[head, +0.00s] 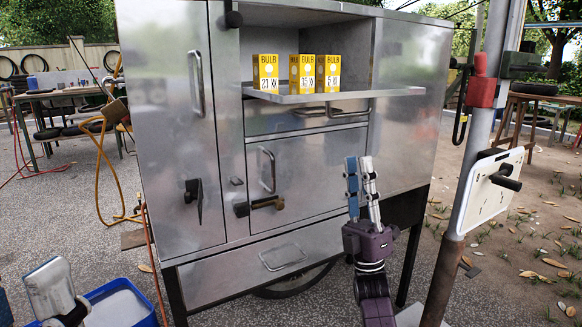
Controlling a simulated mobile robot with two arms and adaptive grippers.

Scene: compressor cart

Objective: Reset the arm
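My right gripper (361,162) is raised in front of the lower right part of the metal cabinet cart (180,130), fingers pointing up. Its blue and silver fingers look close together with nothing seen between them; from this angle I cannot tell how far apart they are. My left gripper (28,292) is at the lower left corner, partly cut off by the picture edge. Its silver finger and a blue finger at the edge stand apart, with nothing seen between them.
Yellow bulb boxes (307,72) stand on the cart's shelf (330,96). A brass-coloured latch (266,203) and a dark handle (193,199) stick out of its front. A blue bin (122,303) stands at lower left. A metal post (478,130) with a white panel (487,189) stands right.

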